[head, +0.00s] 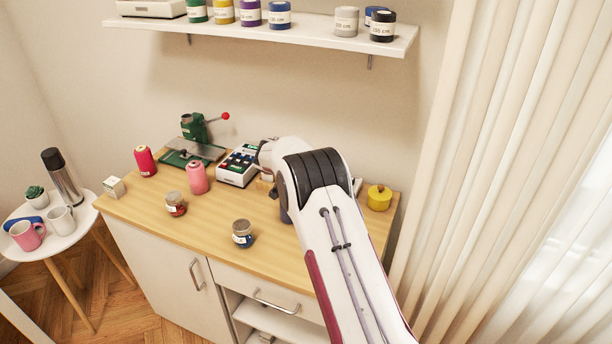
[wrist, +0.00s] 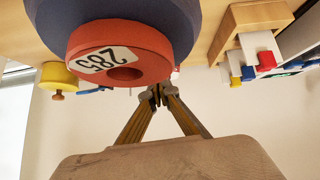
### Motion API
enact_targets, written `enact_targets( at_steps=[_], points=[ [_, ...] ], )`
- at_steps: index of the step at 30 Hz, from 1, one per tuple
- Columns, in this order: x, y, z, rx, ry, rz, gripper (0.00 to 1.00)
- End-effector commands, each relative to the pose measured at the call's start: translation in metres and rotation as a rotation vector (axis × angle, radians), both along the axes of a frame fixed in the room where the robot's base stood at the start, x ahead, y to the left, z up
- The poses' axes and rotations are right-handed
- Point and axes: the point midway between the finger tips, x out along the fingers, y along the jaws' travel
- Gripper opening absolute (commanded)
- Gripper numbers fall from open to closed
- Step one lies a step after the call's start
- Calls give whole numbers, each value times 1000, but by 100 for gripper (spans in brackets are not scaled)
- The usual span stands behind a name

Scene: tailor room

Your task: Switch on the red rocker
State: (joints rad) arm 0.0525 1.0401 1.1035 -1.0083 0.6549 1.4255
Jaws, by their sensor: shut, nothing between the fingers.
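The wrist view is upside down, with the wooden top along its upper side. A red rocker-like piece (wrist: 265,61) sits on a white housing at the right, by a wooden block (wrist: 232,32). Blue (wrist: 248,73) and yellow (wrist: 236,82) pieces are beside it. My gripper (wrist: 158,95) is shut and empty, left of the red piece in the picture and apart from it. Which way the red piece is tipped is too small to tell. In the head view my arm hides the gripper and most of this block.
A large dark blue round thing with a red top marked 285 (wrist: 108,52) stands close to my fingertips. A yellow pot (head: 379,197) stands at the right of the wooden top. A jar (head: 242,233), pink spool (head: 197,178) and keyed machine (head: 238,165) are left of my arm.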

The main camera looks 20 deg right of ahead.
Motion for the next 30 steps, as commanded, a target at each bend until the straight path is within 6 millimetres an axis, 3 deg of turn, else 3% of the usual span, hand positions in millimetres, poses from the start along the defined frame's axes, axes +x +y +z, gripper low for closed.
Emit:
enact_targets(
  at_steps=[8,15,30],
  points=[
    [-1,-2,14,0,-2,-1,0],
    [-5,-4,43,1,-2,-1,0],
    [-36,19,78,-1,-1,1,0]
  ],
)
